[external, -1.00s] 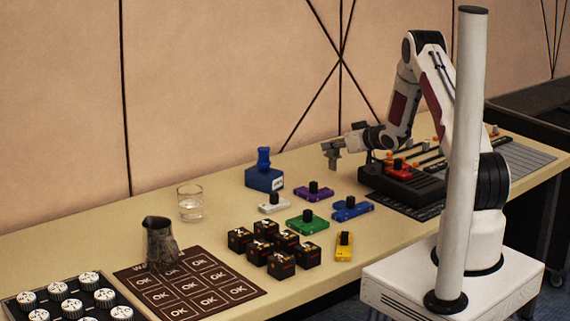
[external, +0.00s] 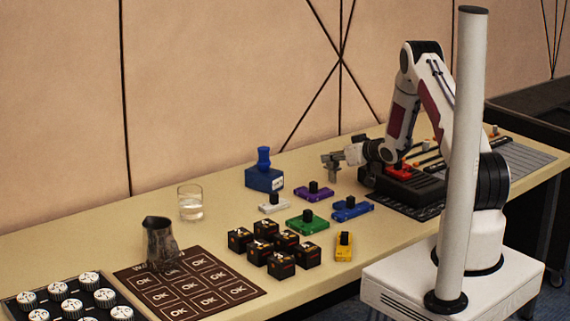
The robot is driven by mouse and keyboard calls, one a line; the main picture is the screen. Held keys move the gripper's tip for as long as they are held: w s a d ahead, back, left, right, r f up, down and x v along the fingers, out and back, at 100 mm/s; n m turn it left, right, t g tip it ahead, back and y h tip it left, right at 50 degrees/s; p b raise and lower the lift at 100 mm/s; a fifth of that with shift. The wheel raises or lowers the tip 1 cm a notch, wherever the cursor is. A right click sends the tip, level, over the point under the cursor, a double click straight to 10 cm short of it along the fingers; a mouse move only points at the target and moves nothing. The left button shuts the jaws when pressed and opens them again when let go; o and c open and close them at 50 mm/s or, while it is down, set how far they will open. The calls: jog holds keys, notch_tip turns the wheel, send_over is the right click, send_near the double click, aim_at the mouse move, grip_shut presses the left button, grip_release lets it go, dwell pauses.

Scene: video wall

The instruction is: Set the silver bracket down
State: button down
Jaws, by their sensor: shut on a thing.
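The silver bracket (external: 332,168) is a small grey angled piece at the end of my gripper (external: 342,159), with one leg pointing down. My gripper reaches to the left from the wrist and is shut on the bracket. The bracket is just behind the purple block and appears low, close to the table (external: 225,178); I cannot tell whether it touches the table. The fingertips are small and partly merged with the bracket in this view.
Purple (external: 313,193), blue (external: 351,208), green (external: 307,223), white (external: 274,204) and yellow (external: 344,247) knobbed blocks stand in front. A blue stamp (external: 264,173), glass (external: 190,204) and metal pitcher (external: 158,241) are left. A black case (external: 420,190) sits under my arm.

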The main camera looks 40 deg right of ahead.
jog(key=c, duration=1.9)
grip_release()
jog(key=shift+f, duration=0.1)
jog(key=shift+r, duration=0.2)
jog(key=shift+s, duration=0.2)
jog(key=shift+v, duration=5.8)
jog(key=shift+r, duration=0.15)
